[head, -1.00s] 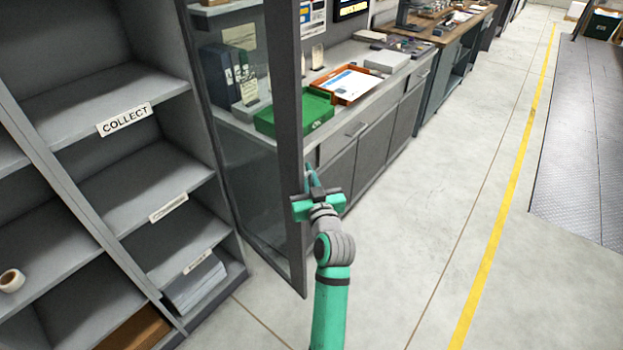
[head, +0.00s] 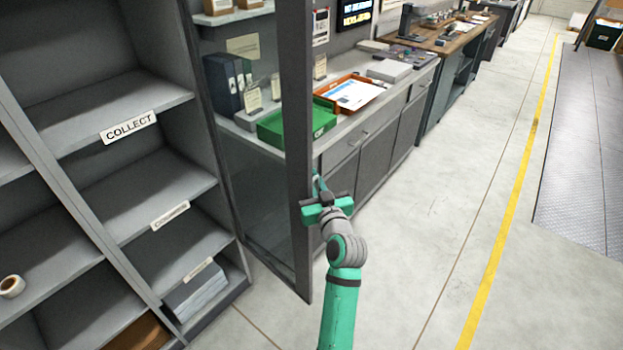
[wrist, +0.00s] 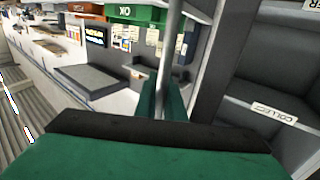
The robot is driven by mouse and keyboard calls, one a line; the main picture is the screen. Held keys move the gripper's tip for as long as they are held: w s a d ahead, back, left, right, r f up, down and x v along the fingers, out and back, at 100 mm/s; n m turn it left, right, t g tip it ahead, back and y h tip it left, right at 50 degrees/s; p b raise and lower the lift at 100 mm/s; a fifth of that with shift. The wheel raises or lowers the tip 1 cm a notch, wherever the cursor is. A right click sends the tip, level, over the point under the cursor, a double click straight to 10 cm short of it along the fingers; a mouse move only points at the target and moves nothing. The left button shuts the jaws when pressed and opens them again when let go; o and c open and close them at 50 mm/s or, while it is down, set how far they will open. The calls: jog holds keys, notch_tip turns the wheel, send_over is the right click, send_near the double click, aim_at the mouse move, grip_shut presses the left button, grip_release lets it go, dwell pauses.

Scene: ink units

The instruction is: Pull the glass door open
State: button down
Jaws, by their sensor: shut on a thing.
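The glass door (head: 298,130), a clear pane in a dark grey frame, stands swung out from the grey shelf unit (head: 60,85) in the head view. My gripper (head: 317,182) is at the outer edge of the door, about halfway up the part in view. In the wrist view my gripper (wrist: 166,97) has its green fingers closed around a slim grey upright bar, the door's handle (wrist: 172,50). The exact contact is partly hidden by the fingers and the door frame.
The shelf unit carries a COLLECT label (head: 128,126) and a paper stack (head: 195,292). Beyond the door is a grey counter (head: 375,120) with a green box (head: 297,123) and an orange tray (head: 350,93). The floor (head: 440,210) to the right is clear, with a yellow line.

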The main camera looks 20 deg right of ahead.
jog(key=c, duration=2.1)
grip_release()
jog(key=shift+w+a, duration=0.25)
jog(key=shift+a, duration=0.2)
jog(key=s, duration=1.1)
jog(key=shift+s+a, duration=0.1)
jog(key=shift+a, duration=0.15)
